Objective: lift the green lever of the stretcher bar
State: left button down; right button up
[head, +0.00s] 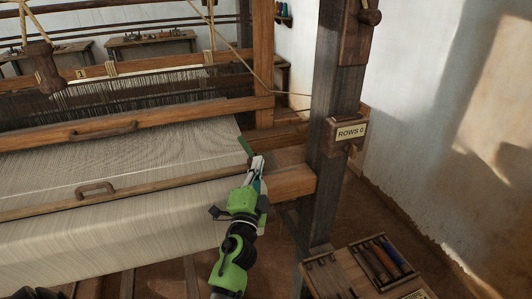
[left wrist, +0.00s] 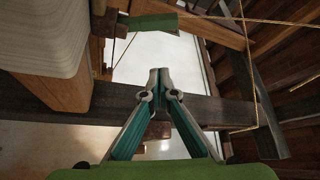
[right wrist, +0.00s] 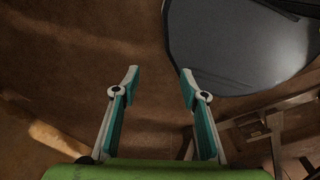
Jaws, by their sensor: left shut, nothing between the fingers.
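My left gripper (head: 257,163) is shut and empty, just in front of and below the lever. In the left wrist view the lever (left wrist: 150,23) lies beyond the shut fingertips (left wrist: 160,73), with a visible gap between. My right gripper (right wrist: 160,74) is open and empty, seen only in the right wrist view, over brown floor.
A dark loom post (head: 332,90) with a "ROWS 0" sign (head: 350,132) rises right of the left gripper. A wooden tool tray (head: 350,281) is at the lower right. The wooden batten (head: 190,118) crosses behind the lever. A grey rounded object (right wrist: 235,45) is in the right wrist view.

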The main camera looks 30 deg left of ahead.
aim_at(248, 149)
pick_arm(q)
jog(key=w+a, duration=0.6)
jog(key=shift+r+p, duration=0.2)
jog(key=shift+p, duration=0.15)
pick_arm(e)
jog(key=shift+s+a+r, duration=0.15)
jog(key=shift+r, duration=0.3)
pick_arm(q)
jog(key=shift+w+a, duration=0.1)
pick_arm(e)
jog(key=shift+a, duration=0.1)
